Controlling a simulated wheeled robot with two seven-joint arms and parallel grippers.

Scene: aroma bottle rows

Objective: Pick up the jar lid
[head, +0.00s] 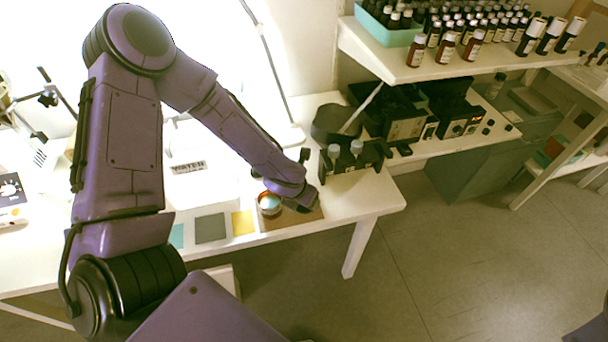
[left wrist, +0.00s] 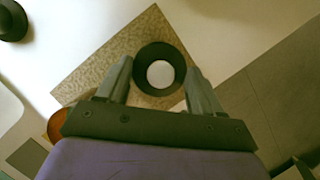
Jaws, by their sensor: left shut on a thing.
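In the left wrist view the jar lid (left wrist: 142,58) is a dark round piece with a pale disc at its middle. My left gripper (left wrist: 160,78) is shut on it, one finger on each side. In the head view my left gripper (head: 302,198) is low over the front of the white table, and the lid is hard to make out there. An open-looking jar (head: 269,205) stands just left of the gripper. Its orange-brown side (left wrist: 57,125) shows partly behind the gripper in the wrist view. My right gripper is out of view.
A brown speckled mat (left wrist: 95,68) lies under the gripper. Yellow (head: 242,223) and grey (head: 210,229) squares lie to the left. A dark holder with two pale-capped bottles (head: 334,151) stands close behind and right. The table's front edge is near.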

